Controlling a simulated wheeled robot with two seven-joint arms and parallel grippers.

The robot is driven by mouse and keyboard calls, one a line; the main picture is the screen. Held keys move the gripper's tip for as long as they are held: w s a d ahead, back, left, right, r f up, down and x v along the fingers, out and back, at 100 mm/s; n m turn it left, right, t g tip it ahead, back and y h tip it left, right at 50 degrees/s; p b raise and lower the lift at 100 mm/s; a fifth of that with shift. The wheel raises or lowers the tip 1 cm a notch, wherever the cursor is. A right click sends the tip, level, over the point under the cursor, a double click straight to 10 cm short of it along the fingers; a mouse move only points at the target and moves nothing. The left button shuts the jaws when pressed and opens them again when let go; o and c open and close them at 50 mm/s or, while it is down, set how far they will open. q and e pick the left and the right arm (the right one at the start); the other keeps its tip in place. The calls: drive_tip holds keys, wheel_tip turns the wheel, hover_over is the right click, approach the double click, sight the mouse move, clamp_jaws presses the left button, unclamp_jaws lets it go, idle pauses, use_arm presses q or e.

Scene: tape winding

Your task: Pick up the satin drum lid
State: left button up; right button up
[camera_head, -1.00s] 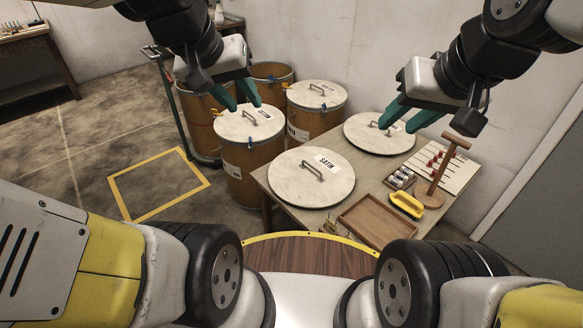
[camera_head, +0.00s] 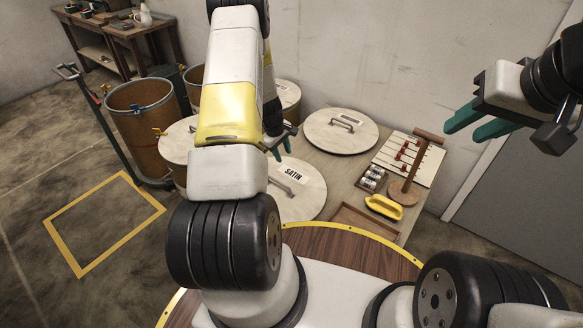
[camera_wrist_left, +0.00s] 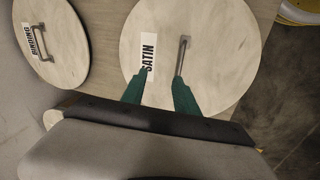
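The satin drum lid (camera_head: 308,196) is a round pale disc with a grey bar handle and a white SATIN label, lying on the table. My left arm covers part of it in the head view. In the left wrist view the lid (camera_wrist_left: 220,55) shows nearly whole, with its handle (camera_wrist_left: 182,55) and label (camera_wrist_left: 148,52). My left gripper (camera_wrist_left: 160,80) is open above the lid, its green fingers apart, one near the label and one near the handle's lower end. It grips nothing. My right gripper (camera_head: 477,124) is raised at the right, its green fingers apart and empty.
Another lid (camera_head: 340,132) lies further back on the table; its label reads BINDING in the left wrist view (camera_wrist_left: 52,15). A wooden stand (camera_head: 408,186), a yellow-handled tool (camera_head: 384,207) and a tray (camera_head: 352,222) stand at right. Drums (camera_head: 143,130) stand at left.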

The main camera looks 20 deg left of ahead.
use_arm(q)
drive_tip(key=n, duration=0.1)
hover_over(278, 182)
drive_tip(key=s, duration=0.2)
wheel_tip(278, 182, down, 10)
drive_tip(key=shift+g, duration=0.4)
drive_tip(key=x, duration=0.4)
drive_tip(key=w+x, duration=0.1)
drive_tip(key=x, duration=0.2)
drive_tip(key=shift+w+a, duration=0.1)
drive_tip(key=shift+a, duration=0.3)
clamp_jaws()
drive_tip(key=shift+w, duration=0.1)
